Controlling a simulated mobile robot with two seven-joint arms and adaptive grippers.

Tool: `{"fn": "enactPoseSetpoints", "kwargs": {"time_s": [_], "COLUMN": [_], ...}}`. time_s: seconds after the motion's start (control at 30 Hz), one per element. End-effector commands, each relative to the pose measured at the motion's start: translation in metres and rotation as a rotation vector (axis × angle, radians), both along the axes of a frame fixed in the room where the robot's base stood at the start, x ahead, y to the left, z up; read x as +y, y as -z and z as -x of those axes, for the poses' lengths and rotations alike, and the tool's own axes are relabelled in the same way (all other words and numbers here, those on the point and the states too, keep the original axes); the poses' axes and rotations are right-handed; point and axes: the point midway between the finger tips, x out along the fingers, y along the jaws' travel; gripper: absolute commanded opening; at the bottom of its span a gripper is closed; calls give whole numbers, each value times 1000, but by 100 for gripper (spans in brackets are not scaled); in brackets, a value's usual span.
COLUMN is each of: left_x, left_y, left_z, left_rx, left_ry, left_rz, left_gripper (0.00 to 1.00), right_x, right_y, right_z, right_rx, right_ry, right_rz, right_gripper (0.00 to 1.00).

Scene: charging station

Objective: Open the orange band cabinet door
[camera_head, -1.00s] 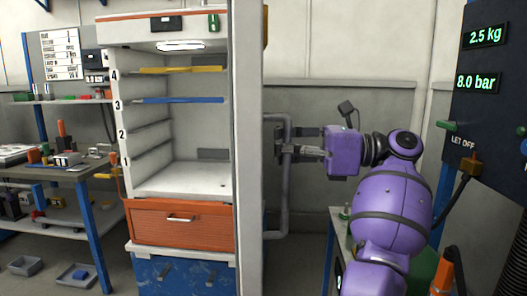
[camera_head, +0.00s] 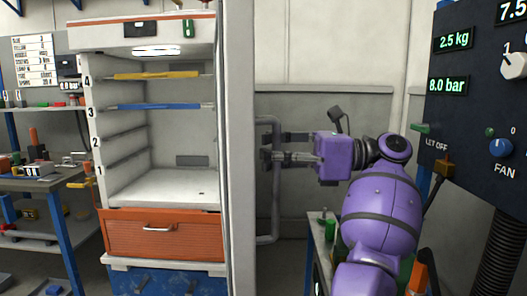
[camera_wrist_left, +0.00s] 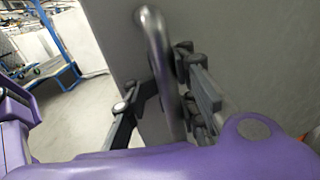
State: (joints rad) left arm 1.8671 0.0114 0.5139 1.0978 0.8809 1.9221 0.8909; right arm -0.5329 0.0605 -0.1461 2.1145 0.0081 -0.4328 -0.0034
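The cabinet (camera_head: 150,215) has an orange band (camera_head: 140,19) along its top. Its front is open and its shelves show. The grey door (camera_head: 240,150) stands swung out, seen nearly edge-on at the cabinet's right side. Its long bar handle (camera_head: 275,205) is on the face turned right. My purple left gripper (camera_head: 275,148) is at the handle's upper part. In the left wrist view the handle (camera_wrist_left: 159,45) passes between the fingers (camera_wrist_left: 168,82), which appear to close on it from both sides. My right gripper is not in view.
An orange drawer (camera_head: 185,240) and a blue base (camera_head: 160,282) are below the shelves. A dark control panel (camera_head: 465,120) with readouts stands at the right, near my arm. A workbench (camera_head: 35,182) is at the left. Bare wall and floor lie behind the gripper.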

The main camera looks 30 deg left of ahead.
Motion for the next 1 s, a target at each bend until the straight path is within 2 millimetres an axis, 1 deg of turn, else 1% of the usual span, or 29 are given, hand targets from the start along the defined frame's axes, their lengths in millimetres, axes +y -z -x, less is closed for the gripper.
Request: {"fn": "enactPoseSetpoints", "kwargs": {"time_s": [0.03,0.13,0.43,0.53,0.67,0.87,0.9,1.0], "left_x": [0,0,1,-1,-15,-49,-47,-51], "left_y": [0,-1,-3,-3,-4,-4,-3,-3], "left_z": [0,0,0,-1,-8,-24,-24,-26], "left_rx": [0,-2,-4,-4,-3,0,-2,-3], "left_ry": [-1,-2,-1,-1,2,7,-5,-11], "left_rz": [1,0,-2,-2,-1,3,6,6], "left_gripper": [20,32,32,32,32,32,32,32], "right_x": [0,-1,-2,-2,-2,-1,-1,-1], "right_y": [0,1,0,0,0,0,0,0], "right_z": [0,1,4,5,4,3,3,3], "right_rx": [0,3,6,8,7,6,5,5], "right_ry": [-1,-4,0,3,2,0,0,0], "right_rz": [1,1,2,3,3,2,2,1], "right_gripper": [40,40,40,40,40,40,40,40]}}
